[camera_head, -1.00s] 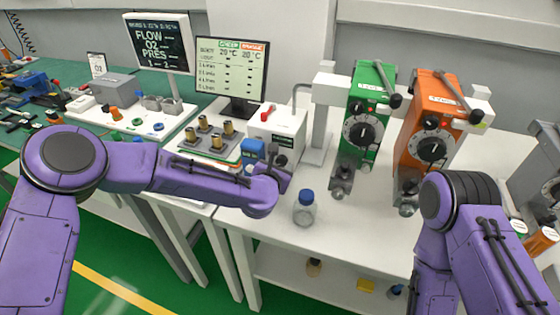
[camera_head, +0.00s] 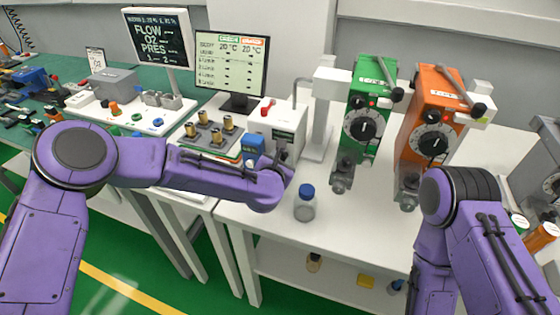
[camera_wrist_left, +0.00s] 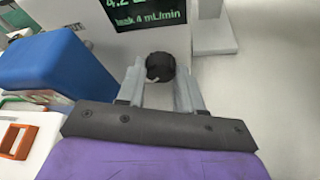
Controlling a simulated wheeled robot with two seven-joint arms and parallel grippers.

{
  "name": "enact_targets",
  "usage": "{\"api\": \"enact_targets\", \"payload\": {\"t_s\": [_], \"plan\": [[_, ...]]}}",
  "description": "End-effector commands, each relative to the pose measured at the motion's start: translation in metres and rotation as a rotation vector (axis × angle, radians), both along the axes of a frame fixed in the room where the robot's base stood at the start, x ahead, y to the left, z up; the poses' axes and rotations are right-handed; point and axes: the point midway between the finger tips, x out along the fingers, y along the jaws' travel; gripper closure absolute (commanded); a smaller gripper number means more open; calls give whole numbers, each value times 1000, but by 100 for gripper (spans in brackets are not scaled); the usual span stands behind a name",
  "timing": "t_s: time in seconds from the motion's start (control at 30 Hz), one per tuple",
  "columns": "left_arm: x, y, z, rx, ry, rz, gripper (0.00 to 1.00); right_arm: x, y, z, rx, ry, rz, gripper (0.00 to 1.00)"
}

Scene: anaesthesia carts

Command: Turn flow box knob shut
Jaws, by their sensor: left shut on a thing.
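The flow box (camera_head: 255,118) is a white box with a red part on top, standing in front of the monitor in the head view. Its dark display with green text shows in the left wrist view (camera_wrist_left: 145,17). The black round knob (camera_wrist_left: 160,66) has a small pale mark on its lower edge. My left gripper (camera_wrist_left: 160,82) has its two grey fingers on either side of the knob and is shut on it. In the head view my left gripper (camera_head: 281,158) is at the box's front, where the arm partly hides the knob. My right gripper is out of view.
A blue block (camera_head: 252,147) stands close left of the box. A clear jar with a blue cap (camera_head: 305,203) stands just right of my left wrist. Green (camera_head: 366,115) and orange (camera_head: 430,125) vaporizers stand further right.

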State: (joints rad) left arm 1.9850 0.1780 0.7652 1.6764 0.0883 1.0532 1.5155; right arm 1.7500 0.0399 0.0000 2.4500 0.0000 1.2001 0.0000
Motion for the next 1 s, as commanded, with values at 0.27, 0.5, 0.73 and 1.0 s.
{"api": "enact_targets", "payload": {"t_s": [0.27,0.5,0.73,1.0], "plan": [[0,-2,-3,195,-67,0,95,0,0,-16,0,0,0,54],[-1,-3,-3,346,-114,-2,95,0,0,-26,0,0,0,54],[-1,-3,-3,435,-142,-2,95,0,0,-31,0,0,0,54],[-1,-3,-2,468,-153,0,95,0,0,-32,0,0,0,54]]}}
